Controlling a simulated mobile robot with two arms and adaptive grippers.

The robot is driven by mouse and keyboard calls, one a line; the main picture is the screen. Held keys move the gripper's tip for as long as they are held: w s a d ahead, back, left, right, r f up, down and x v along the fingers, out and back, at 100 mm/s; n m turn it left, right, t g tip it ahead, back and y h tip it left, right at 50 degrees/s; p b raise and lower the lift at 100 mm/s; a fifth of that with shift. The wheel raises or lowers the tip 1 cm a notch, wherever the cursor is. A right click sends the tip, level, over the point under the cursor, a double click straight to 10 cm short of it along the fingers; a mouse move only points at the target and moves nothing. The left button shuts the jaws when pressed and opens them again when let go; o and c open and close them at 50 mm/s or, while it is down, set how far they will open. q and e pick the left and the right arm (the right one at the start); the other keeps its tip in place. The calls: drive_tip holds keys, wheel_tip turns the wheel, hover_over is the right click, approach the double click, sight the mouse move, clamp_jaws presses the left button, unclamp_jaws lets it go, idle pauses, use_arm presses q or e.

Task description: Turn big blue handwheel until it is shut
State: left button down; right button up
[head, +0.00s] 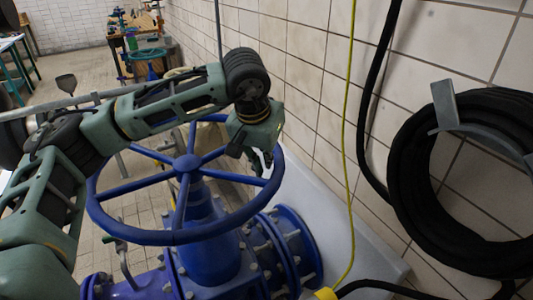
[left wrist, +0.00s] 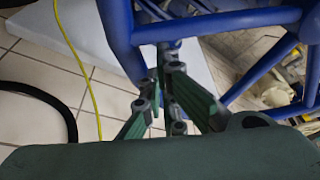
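The big blue handwheel (head: 186,165) sits on a blue valve body, with spokes running from its hub to the round rim. In the left wrist view, part of the blue wheel (left wrist: 215,23) crosses the top. My left gripper (head: 250,158) is at the far right part of the rim, pointing down. In the left wrist view, its green fingers (left wrist: 160,88) reach up close to the blue bar. I cannot tell whether they touch or grip it. My right gripper is not in view.
A tiled wall runs along the right, with a coiled black hose (head: 410,190) on a bracket. A yellow cable (head: 347,140) hangs beside the wheel. The blue valve body (head: 205,255) stands below the wheel. Tables and another blue-green wheel stand farther back.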

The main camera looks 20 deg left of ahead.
use_arm(q)
drive_tip(key=shift+s+d+f+m+h+b, duration=0.1)
drive_tip(key=shift+s+m+h+b, duration=0.1)
drive_tip(key=shift+s+m, duration=0.4)
drive_tip(key=shift+s+d+f+m+h+b, duration=0.1)
drive_tip(key=shift+s+m+b, duration=0.1)
drive_tip(key=shift+s, duration=0.7)
drive_tip(key=shift+r, duration=0.1)
